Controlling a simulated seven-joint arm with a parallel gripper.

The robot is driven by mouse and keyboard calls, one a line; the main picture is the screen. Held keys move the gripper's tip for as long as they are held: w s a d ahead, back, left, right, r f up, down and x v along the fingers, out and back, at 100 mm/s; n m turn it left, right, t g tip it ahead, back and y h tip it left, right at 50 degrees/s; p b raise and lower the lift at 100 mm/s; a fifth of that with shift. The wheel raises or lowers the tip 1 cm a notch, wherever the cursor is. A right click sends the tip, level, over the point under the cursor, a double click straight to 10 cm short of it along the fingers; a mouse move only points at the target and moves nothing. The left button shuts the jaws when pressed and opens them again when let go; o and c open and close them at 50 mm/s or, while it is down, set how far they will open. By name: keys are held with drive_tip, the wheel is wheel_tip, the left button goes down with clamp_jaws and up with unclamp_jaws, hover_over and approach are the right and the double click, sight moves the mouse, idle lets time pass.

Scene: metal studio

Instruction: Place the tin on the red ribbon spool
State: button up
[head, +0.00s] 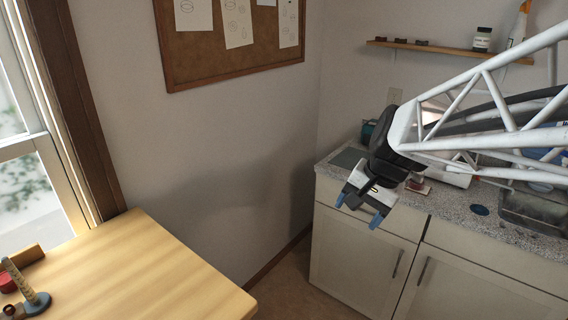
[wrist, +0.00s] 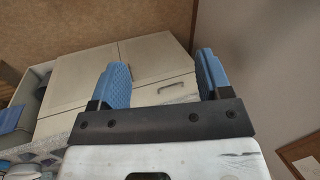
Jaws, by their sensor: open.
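My gripper (head: 358,211) is open and empty, in the air in front of the counter's left end. Its two blue fingertips are apart in the wrist view (wrist: 162,76), with nothing between them. A small round red object (head: 7,283) is cut off by the left edge of the head view, on the wooden table; it may be the red ribbon spool, but I cannot tell for sure. I cannot make out a tin in either view.
The wooden table (head: 150,275) is bare on its right part. A slanted upright piece on a grey base (head: 38,304) and a wooden block (head: 26,257) stand at its left. A speckled counter (head: 455,197) over cabinets holds a sink at right. A shelf (head: 440,49) is above.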

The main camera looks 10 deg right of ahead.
drive_tip(key=s+a+f+n+h, duration=0.2)
drive_tip(key=s+n, duration=0.5)
drive_tip(key=s, duration=0.7)
drive_tip(key=shift+a+f+h, duration=0.15)
drive_tip(key=shift+a+h, duration=0.45)
drive_tip(key=shift+c, duration=0.4)
